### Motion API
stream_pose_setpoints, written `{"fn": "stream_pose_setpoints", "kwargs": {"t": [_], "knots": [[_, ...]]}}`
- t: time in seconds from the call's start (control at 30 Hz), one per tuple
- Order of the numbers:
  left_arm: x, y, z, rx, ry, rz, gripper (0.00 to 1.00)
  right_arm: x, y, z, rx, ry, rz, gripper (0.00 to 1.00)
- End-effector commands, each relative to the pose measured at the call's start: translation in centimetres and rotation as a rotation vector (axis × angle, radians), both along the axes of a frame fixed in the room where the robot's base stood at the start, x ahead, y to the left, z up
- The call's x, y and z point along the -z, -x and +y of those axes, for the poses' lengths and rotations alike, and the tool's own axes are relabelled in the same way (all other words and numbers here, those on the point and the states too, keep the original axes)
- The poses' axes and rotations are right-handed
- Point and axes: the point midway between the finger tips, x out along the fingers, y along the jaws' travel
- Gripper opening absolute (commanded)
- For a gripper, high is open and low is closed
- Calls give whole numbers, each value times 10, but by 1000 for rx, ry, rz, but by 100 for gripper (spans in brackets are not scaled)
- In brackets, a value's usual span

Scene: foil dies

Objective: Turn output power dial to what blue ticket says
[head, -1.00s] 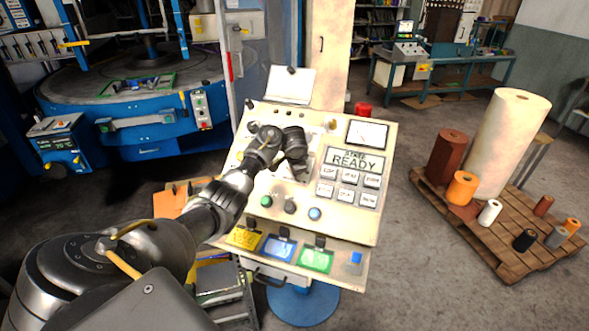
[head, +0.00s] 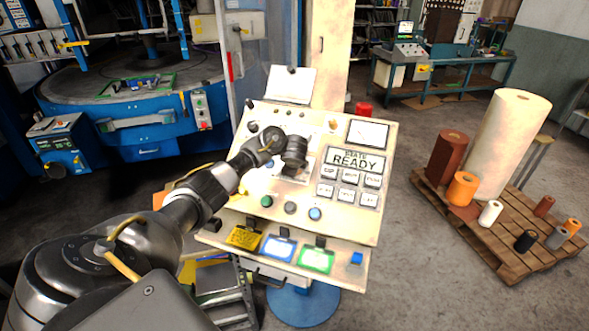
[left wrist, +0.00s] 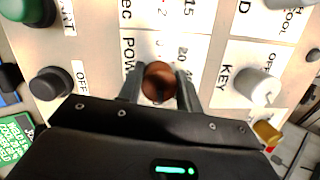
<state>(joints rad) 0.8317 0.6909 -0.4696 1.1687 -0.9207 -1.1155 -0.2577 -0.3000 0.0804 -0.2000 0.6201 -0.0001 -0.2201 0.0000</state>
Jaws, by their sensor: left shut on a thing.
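The control panel (head: 240,190) stands in front of me, sloped toward me. My left gripper (head: 286,172) is over its middle. In the left wrist view my left gripper (left wrist: 158,88) is shut on a round brown dial (left wrist: 158,82), one finger on each side. The label beside the dial reads "POW", with part hidden, and numbers such as 15 and 20 show around it. The blue ticket (head: 278,248) sits on the panel's lower ledge between a yellow ticket (head: 243,238) and a green ticket (head: 316,260); its writing is too small to read. My right gripper is not in view.
A white key switch (left wrist: 258,86) and a black knob (left wrist: 50,84) flank the dial. The display (head: 355,160) reads "READY". A pallet (head: 500,235) with rolls stands at right.

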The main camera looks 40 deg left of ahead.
Motion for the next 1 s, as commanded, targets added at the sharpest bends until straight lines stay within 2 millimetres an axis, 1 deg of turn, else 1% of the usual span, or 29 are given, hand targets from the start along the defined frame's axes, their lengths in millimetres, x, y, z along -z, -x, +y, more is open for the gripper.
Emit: {"fn": "stream_pose_setpoints", "kwargs": {"t": [0.3, 0.8, 0.83, 0.9, 1.0], "knots": [[0, -1, -2, 87, -53, 19, 12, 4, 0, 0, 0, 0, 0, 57], [1, 0, -2, 102, -63, 24, 12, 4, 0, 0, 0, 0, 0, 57], [1, 0, -2, 102, -62, 25, 36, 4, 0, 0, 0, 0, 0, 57], [1, 0, -2, 101, -62, 25, 46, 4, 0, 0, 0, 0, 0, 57], [1, 0, -1, 100, -62, 25, 57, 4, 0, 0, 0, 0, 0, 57]]}}
